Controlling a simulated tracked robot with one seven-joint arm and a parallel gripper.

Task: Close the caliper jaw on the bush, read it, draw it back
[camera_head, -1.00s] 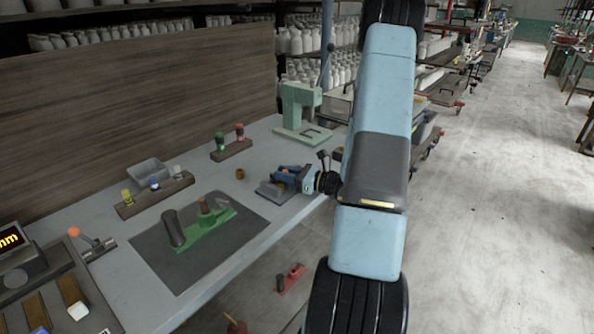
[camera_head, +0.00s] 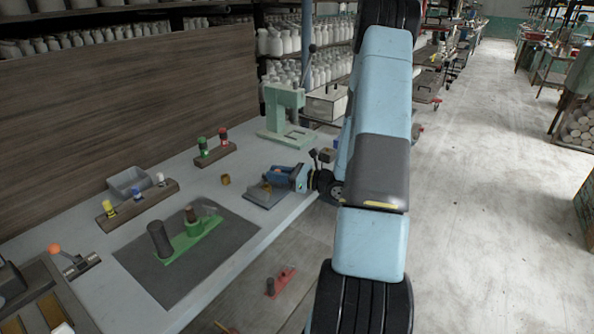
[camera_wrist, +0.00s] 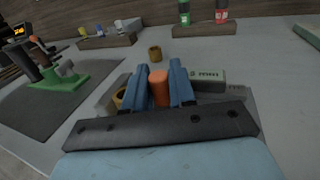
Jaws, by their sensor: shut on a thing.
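My gripper (camera_wrist: 164,86) is shut on an orange upright knob (camera_wrist: 158,88), which stands between its two blue fingers in the wrist view. The knob appears to belong to the caliper (camera_wrist: 236,92), a grey base with a grey block marked "mm" at its right. A brass bush (camera_wrist: 118,98) sits just left of the fingers, partly hidden by the left one; whether a jaw touches it I cannot tell. In the head view, my gripper (camera_head: 290,177) is over the caliper base (camera_head: 262,196) near the bench's front edge.
Another brass ring (camera_head: 225,180) stands behind the caliper. A dark mat (camera_head: 150,268) carries a green fixture (camera_head: 206,237). Plug racks (camera_head: 140,203) and a green press (camera_head: 284,120) stand further back. A display with orange digits (camera_wrist: 19,30) is at far left.

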